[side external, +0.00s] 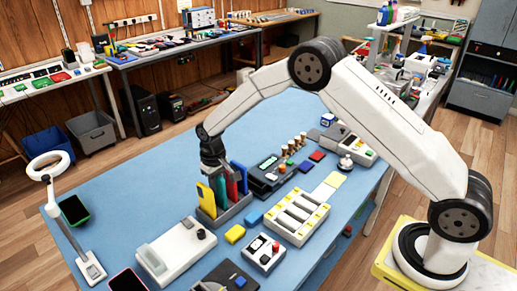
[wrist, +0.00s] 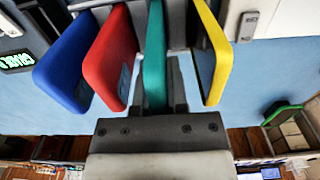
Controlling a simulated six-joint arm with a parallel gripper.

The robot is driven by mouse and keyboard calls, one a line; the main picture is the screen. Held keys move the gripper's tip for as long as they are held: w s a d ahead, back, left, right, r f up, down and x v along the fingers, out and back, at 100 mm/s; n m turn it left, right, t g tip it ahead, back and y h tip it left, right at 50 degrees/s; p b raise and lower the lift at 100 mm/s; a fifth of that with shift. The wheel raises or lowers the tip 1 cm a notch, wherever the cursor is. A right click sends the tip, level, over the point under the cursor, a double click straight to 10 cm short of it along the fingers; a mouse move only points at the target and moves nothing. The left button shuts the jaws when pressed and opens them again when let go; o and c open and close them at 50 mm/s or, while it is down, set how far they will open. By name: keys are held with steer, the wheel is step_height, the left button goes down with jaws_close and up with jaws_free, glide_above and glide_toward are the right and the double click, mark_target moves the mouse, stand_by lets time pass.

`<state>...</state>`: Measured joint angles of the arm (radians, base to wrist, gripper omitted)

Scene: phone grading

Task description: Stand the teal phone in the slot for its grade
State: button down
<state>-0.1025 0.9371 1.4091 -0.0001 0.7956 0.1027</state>
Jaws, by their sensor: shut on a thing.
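The teal phone (wrist: 154,55) stands upright among other phones in the wrist view. In the side external view it is a thin teal strip (side external: 220,189). My gripper (wrist: 158,95) is shut on it at its upper edge, and also shows above the rack (side external: 214,166). The grey slotted rack (side external: 228,213) holds a yellow phone (side external: 205,198), a red phone (side external: 232,187) and a blue phone (side external: 239,178). The teal phone is between red and yellow. Its lower end is hidden, so I cannot tell how deep it sits. A display (wrist: 18,61) shows green grade text, partly cut off.
A green-edged dark item (side external: 74,209) lies at the left, near a ring lamp (side external: 50,165). The blue mat is clear to the rack's left.

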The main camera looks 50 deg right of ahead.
steer(key=shift+f, duration=0.5)
stand_by(0.4)
steer(key=shift+c, duration=1.2)
jaws_free()
steer(key=shift+r, duration=0.25)
steer(key=shift+r, duration=0.5)
steer(key=shift+r, duration=0.2)
steer(key=shift+r, duration=0.55)
steer(key=shift+r, duration=0.25)
